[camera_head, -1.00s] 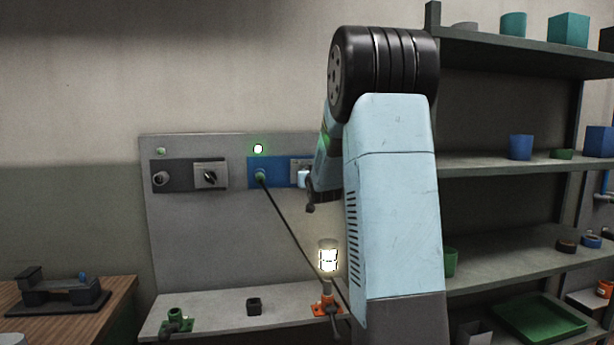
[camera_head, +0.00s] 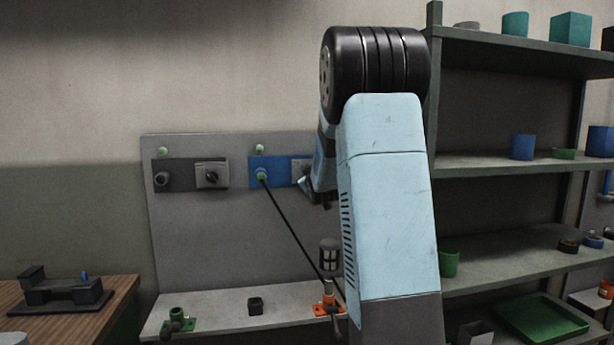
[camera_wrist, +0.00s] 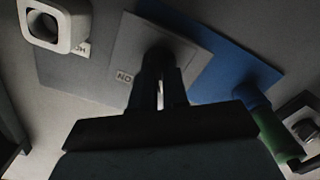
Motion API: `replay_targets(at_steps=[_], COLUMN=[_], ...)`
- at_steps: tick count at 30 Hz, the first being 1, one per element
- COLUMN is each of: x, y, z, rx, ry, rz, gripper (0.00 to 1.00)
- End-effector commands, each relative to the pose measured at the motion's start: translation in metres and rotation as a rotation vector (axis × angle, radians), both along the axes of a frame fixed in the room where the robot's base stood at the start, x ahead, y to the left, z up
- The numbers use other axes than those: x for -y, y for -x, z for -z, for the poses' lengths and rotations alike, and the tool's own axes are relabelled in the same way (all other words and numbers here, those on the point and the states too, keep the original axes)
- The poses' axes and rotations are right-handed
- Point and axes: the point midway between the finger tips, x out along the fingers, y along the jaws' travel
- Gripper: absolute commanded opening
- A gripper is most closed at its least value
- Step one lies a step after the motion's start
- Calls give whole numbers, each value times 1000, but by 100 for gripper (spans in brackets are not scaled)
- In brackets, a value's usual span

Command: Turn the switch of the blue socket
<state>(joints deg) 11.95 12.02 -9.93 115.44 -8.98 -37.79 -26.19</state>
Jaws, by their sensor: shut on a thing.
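The blue socket (camera_head: 268,163) is on the grey upright panel, with a green plug (camera_head: 262,176) in it. Its pale switch plate (camera_head: 298,166) is partly hidden by my arm in the head view. In the wrist view the switch plate (camera_wrist: 128,52) carries a small label, and the blue socket (camera_wrist: 228,72) extends to the right. My gripper (camera_wrist: 160,92) is shut on the dark switch knob (camera_wrist: 158,56) in the middle of the plate. The knob's exact angle is too dark to tell. The small indicator (camera_head: 260,148) above the socket is unlit green.
A dark socket with its own switch (camera_head: 211,174) is to the left. A black cable (camera_head: 292,232) runs from the plug to a caged lamp (camera_head: 329,256) on an orange base; the lamp is dark. Shelves (camera_head: 505,162) stand at the right, and a wooden table (camera_head: 112,300) at the left.

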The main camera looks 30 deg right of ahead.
Motion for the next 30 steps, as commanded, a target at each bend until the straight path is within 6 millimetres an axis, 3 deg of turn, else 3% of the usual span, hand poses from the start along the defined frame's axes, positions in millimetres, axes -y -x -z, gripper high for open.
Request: replay_targets(at_steps=[13,14,21,30], x=[-4,-4,-2,-1], y=[-2,-2,-1,1], z=[-3,-3,-2,-1], rx=[3,3,1,0], ry=[12,12,11,9], rz=[-7,-7,-4,-2], gripper=[0,16,39,39])
